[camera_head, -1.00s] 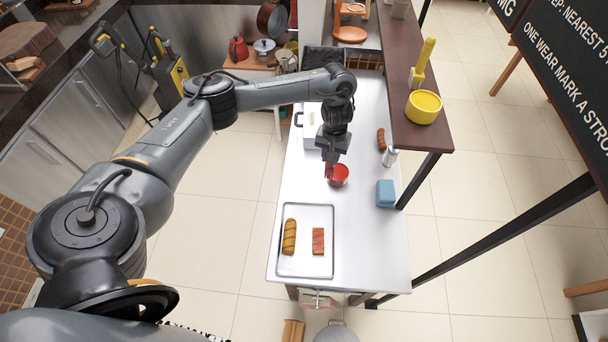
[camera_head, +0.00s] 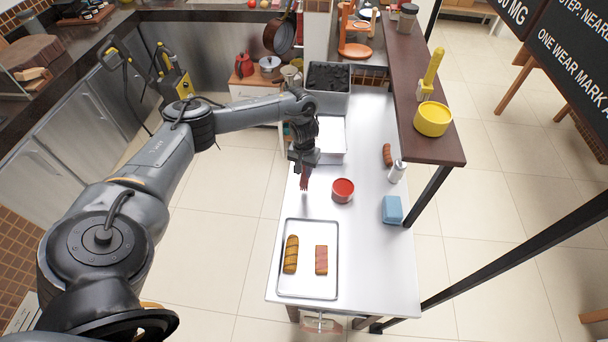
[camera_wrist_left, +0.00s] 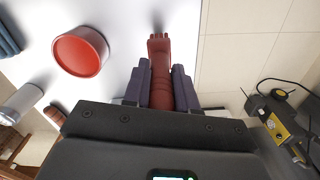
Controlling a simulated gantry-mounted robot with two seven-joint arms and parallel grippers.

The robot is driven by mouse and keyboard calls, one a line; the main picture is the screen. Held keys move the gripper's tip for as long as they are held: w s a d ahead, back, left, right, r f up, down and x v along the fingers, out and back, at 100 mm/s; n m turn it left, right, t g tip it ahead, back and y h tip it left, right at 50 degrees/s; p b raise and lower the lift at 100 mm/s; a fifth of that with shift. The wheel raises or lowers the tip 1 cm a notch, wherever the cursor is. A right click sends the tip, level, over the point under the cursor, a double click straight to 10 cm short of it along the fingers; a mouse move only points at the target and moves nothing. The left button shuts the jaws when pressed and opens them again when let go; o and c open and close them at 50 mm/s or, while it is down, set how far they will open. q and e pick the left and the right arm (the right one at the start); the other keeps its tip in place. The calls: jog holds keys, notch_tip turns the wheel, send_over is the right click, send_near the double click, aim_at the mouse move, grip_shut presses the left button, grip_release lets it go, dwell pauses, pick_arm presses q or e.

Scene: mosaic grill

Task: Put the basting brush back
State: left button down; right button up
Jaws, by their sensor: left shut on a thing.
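My left gripper (camera_head: 304,162) is shut on the dark red basting brush (camera_head: 304,180), which points down above the metal table, left of the red bowl. The left wrist view shows the brush (camera_wrist_left: 160,80) between the two fingers of the gripper (camera_wrist_left: 158,88), with its notched tip sticking out past them. The red bowl (camera_head: 343,190) stands on the table, apart from the brush; it also shows in the left wrist view (camera_wrist_left: 80,52). My right gripper is not in view.
A metal tray (camera_head: 308,287) with two pieces of food lies at the table's near end. A white box (camera_head: 331,135) and a charcoal bin (camera_head: 328,100) stand behind. A blue block (camera_head: 392,210), a shaker (camera_head: 397,172) and a sausage (camera_head: 387,154) are on the right, beside a raised shelf (camera_head: 430,110).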

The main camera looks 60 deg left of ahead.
aim_at(304, 175)
pick_arm(q)
jog(key=shift+f, duration=1.4)
jog(key=shift+f, duration=0.1)
jog(key=c, duration=0.9)
grip_release()
